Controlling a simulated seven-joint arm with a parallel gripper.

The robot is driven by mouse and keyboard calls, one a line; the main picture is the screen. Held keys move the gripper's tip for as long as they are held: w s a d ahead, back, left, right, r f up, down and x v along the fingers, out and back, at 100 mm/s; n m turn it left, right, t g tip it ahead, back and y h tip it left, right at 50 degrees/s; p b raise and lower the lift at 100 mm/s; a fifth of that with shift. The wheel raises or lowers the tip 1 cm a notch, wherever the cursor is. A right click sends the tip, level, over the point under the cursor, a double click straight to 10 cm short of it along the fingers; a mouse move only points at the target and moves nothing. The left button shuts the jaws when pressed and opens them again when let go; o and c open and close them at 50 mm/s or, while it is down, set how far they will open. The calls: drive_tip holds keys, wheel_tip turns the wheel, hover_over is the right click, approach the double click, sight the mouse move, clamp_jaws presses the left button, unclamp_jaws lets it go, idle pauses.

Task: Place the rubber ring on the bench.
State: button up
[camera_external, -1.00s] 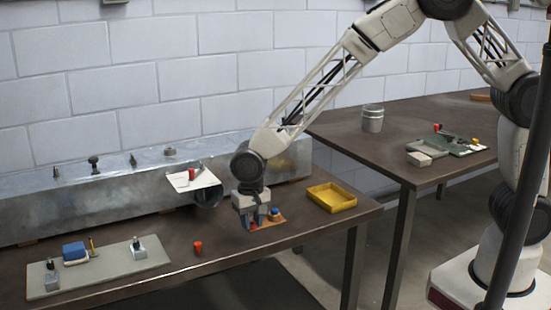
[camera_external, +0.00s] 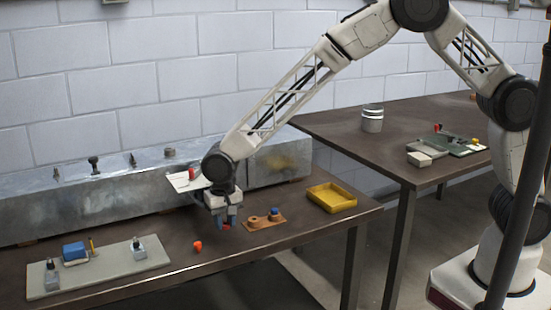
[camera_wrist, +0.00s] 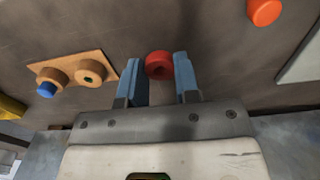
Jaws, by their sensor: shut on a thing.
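A red rubber ring (camera_wrist: 159,64) is held between the two blue fingertips of my gripper (camera_wrist: 160,78) in the wrist view. In the external view my gripper (camera_external: 225,218) is low over the brown bench (camera_external: 185,265), and a bit of red (camera_external: 227,227) shows under its fingers. I cannot tell whether the ring touches the bench. The gripper is just left of the wooden block with round posts (camera_external: 265,219), apart from it.
A small orange-red piece (camera_external: 197,246) lies on the bench at front left of my gripper. A yellow tray (camera_external: 332,197) stands to the right. A grey board (camera_external: 100,268) with clamps lies at left. A metal duct (camera_external: 120,200) runs along the back.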

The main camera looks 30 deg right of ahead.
sight(226, 239)
drive_tip(key=shift+f, duration=0.1)
drive_tip(key=shift+f, duration=1.65)
drive_tip(key=shift+f, duration=0.15)
drive_tip(key=o, duration=0.9)
drive_tip(key=shift+r, duration=6.15)
